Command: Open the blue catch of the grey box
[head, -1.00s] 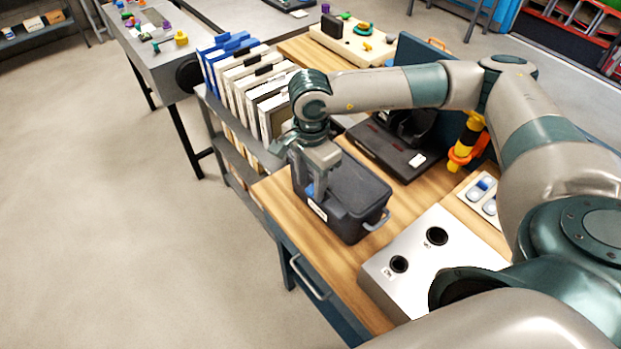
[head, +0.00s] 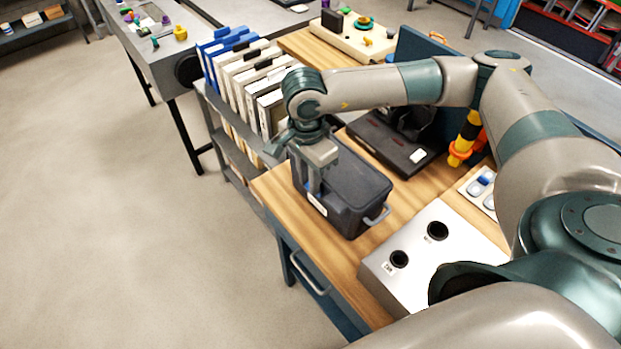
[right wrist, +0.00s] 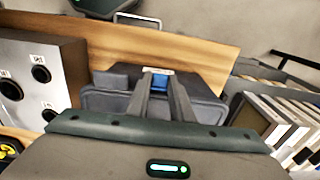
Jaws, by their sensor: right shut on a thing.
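My right gripper (head: 316,190) reaches down at the box's near left side. In the right wrist view the blue catch (right wrist: 159,86) shows between the closed fingertips (right wrist: 158,95), in front of the grey box (right wrist: 105,103). The fingers are shut on it. My left gripper is not in view.
White and blue binders (head: 250,75) stand in a rack at the left.

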